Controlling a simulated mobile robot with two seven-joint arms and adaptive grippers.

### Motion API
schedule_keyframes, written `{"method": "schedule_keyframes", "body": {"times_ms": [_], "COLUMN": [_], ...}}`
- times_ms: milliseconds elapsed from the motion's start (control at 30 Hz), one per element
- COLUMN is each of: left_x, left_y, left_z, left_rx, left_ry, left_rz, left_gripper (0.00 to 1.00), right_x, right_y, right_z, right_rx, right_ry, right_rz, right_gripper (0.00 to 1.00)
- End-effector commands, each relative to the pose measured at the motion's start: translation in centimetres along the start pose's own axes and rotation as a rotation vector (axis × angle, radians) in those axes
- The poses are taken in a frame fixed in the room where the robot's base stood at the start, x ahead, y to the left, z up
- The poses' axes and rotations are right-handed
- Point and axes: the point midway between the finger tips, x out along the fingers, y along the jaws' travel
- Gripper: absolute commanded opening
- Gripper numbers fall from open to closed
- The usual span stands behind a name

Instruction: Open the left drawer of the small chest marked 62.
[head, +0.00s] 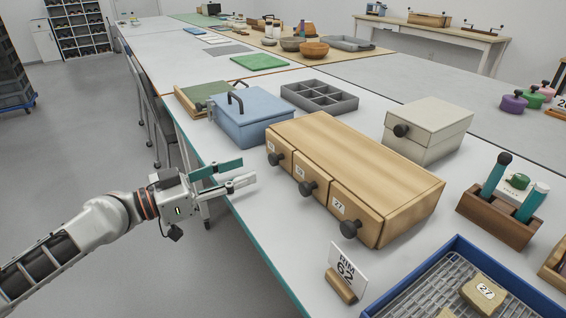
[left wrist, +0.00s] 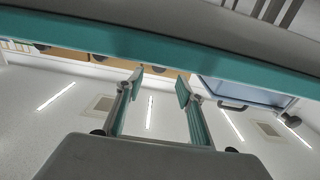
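A small wooden chest (head: 360,160) with three front drawers and dark round knobs stands on the white table. Its left drawer (head: 279,157) looks shut, with a dark knob (head: 275,158). The number on its label is too small to read; the right drawer's label (head: 338,207) looks like 27. A card reading RIM 62 (head: 345,268) stands in front of the chest. My left gripper (head: 247,171) is open and empty, left of the left knob and apart from it, near the table edge. In the left wrist view my open fingers (left wrist: 158,84) show below part of the chest (left wrist: 100,62).
A blue lidded box (head: 250,125) stands behind the chest's left end, and a grey compartment tray (head: 320,97) is beyond it. A cream box (head: 428,128) with a dark knob is behind right. A blue wire-bottomed tray (head: 455,243) is at front right. The teal table edge (head: 262,250) runs beside my arm.

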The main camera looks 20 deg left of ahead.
Motion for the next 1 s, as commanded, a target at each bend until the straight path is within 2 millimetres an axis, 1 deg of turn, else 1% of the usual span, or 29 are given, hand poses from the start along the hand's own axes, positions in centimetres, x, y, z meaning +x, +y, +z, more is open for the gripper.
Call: {"method": "schedule_keyframes", "body": {"times_ms": [100, 200, 400, 500, 600, 700, 933, 967, 1000], "left_x": [1.1, 2.6, 5.6, 6.6, 7.3, 7.6, 7.6, 7.6, 7.6], "left_y": [-0.1, 0.0, 0.0, -0.1, 0.0, 0.0, 0.0, 0.0, 0.0], "left_z": [-0.9, -1.3, -0.9, -0.6, -0.5, -0.3, -0.3, -0.3, -0.3], "left_rx": [0.002, 0.004, 0.001, 0.0, 0.0, 0.001, 0.0, 0.0, 0.0], "left_ry": [0.012, 0.015, 0.01, 0.007, 0.005, 0.003, 0.002, 0.002, 0.002], "left_rz": [0.0, 0.001, 0.0, -0.001, 0.0, -0.001, -0.001, -0.001, -0.001], "left_gripper": [0.38, 0.38, 0.38, 0.38, 0.38, 0.38, 0.38, 0.3, 0.19], "right_x": [-0.1, -0.2, -0.3, -0.3, -0.3, -0.3, -0.3, -0.3, -0.3], "right_y": [0.4, 0.9, 1.7, 1.8, 1.9, 1.9, 1.9, 1.9, 1.9], "right_z": [-0.7, -1.2, -1.4, -1.4, -1.4, -1.4, -1.3, -1.3, -1.3], "right_rx": [-0.035, -0.078, -0.13, -0.138, -0.144, -0.147, -0.148, -0.148, -0.148], "right_ry": [0.006, 0.006, -0.004, -0.006, -0.007, -0.008, -0.009, -0.009, -0.009], "right_rz": [0.005, 0.014, 0.027, 0.029, 0.031, 0.032, 0.032, 0.032, 0.032], "right_gripper": [0.28, 0.28, 0.28, 0.28, 0.28, 0.28, 0.28, 0.28, 0.28]}}
